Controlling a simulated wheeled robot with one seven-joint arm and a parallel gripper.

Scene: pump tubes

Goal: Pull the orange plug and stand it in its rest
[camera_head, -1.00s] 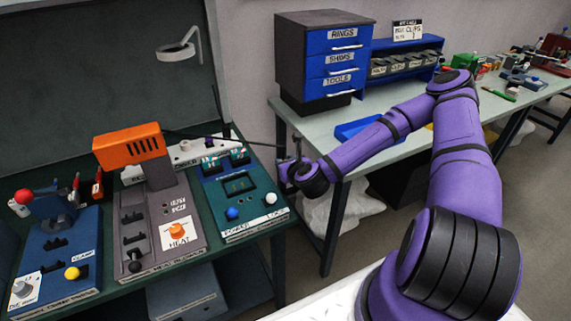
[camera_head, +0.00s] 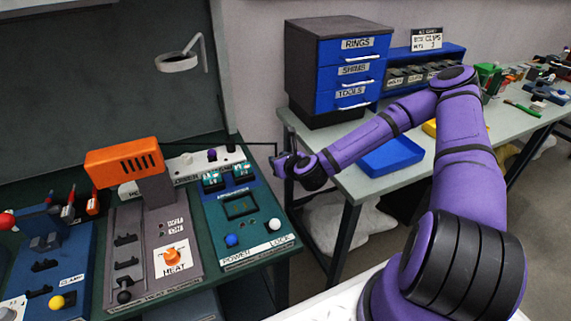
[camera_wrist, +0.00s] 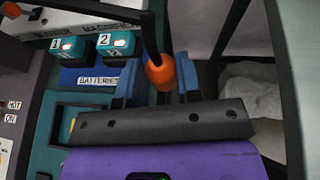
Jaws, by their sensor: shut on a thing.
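My gripper (camera_wrist: 158,82) is shut on the orange plug (camera_wrist: 160,74), which sits between its blue fingers in the wrist view. A black cable or stem (camera_wrist: 149,35) runs up from the plug. In the head view my gripper (camera_head: 279,163) is just off the right edge of the green bench, and the plug is too small to make out there. A thin black line (camera_head: 257,143) runs left from above the gripper to behind the orange heater head. I cannot pick out the plug's rest.
The teal battery panel (camera_head: 246,232) with blue and white knobs is left of my gripper. The orange heater head (camera_head: 124,163) stands farther left. A white box (camera_head: 196,163) lies behind. A blue tray (camera_head: 391,156) and drawer cabinet (camera_head: 323,88) are on the right table.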

